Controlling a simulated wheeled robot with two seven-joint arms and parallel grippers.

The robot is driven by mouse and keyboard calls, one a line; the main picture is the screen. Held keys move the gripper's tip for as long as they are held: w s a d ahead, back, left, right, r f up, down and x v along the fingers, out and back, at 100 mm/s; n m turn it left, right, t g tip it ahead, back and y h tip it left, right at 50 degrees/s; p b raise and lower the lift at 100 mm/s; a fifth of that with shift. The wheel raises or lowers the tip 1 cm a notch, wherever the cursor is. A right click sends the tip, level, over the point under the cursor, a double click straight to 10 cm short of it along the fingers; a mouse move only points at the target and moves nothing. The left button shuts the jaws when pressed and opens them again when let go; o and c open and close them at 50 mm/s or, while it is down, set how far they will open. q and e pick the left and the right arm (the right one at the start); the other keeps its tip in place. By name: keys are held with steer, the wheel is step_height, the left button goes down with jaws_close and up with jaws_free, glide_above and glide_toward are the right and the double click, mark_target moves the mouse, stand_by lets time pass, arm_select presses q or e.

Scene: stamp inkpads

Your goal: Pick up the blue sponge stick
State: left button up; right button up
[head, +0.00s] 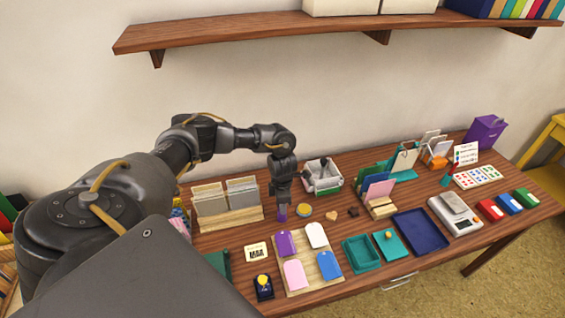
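My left gripper (282,203) points straight down over the table, between the wooden card rack and the small yellow round tin. A small purple-blue piece (282,214) shows right at its fingertips. I cannot tell whether this is the blue sponge stick, or whether the fingers grip it or are only around it. The fingers are too small and dark to judge their gap. No other stick that is clearly blue can be made out. The red, blue (508,204) and green inkpads lie at the table's right end. My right gripper is out of view.
The wooden card rack (228,221) stands left of the gripper; the yellow round tin (304,211) is close on its right. A board with coloured tags (296,292) lies in front. A grey-white container (323,187) stands behind. A wall shelf (250,34) is above.

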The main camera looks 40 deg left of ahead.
arm_select(q)
steer(key=shift+s, duration=0.1)
steer(key=shift+c, duration=0.6)
jaws_close()
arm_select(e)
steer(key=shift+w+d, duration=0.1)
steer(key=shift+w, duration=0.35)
arm_select(q)
steer(key=shift+r, duration=0.15)
